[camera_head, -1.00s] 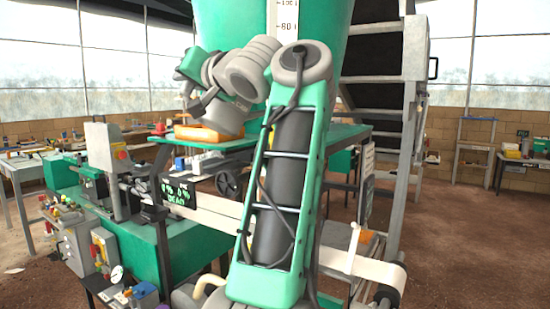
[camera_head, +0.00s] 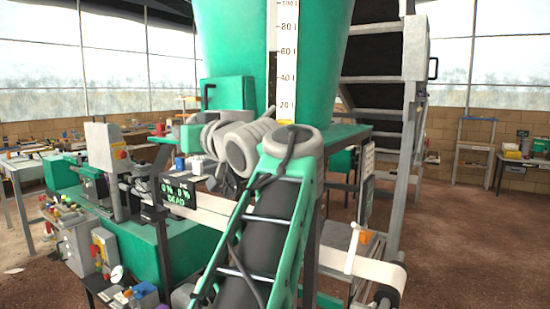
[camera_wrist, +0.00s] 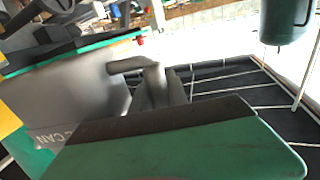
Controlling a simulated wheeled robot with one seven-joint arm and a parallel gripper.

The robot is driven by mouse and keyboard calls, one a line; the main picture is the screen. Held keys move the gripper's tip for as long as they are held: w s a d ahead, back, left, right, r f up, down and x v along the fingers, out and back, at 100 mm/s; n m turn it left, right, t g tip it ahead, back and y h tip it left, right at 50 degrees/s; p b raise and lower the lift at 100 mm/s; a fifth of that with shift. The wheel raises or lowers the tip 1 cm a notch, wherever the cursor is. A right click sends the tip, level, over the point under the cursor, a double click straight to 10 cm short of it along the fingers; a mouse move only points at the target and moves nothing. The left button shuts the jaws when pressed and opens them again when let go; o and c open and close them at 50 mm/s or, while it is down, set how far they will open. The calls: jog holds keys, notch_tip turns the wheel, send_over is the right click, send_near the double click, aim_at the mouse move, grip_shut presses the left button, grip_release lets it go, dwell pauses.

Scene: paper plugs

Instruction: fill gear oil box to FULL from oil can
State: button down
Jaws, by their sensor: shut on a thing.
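The can (camera_wrist: 62,90) is a grey body with a lettered band that reads partly "CAN", large at the left of the wrist view. A grey bent piece, like a spout or handle, shows at its right. My gripper (camera_wrist: 150,140) is shut on the can; its green finger with a dark pad fills the lower part of the view and hides some of the can. In the head view my arm hides the gripper and the can. I cannot pick out the gear oil box or a FULL mark for sure.
A large green hopper (camera_head: 232,35) with a white level scale (camera_head: 287,60) stands behind my arm. A green box with a black handle (camera_head: 228,92) is at its front. A dark display (camera_head: 178,190) is at left. A conveyor frame (camera_head: 416,100) stands at right; open floor lies beyond.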

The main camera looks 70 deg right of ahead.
notch_tip(320, 180, up, 4)
jog(key=p, duration=0.3)
jog(key=shift+f, duration=0.2)
dwell(0.4)
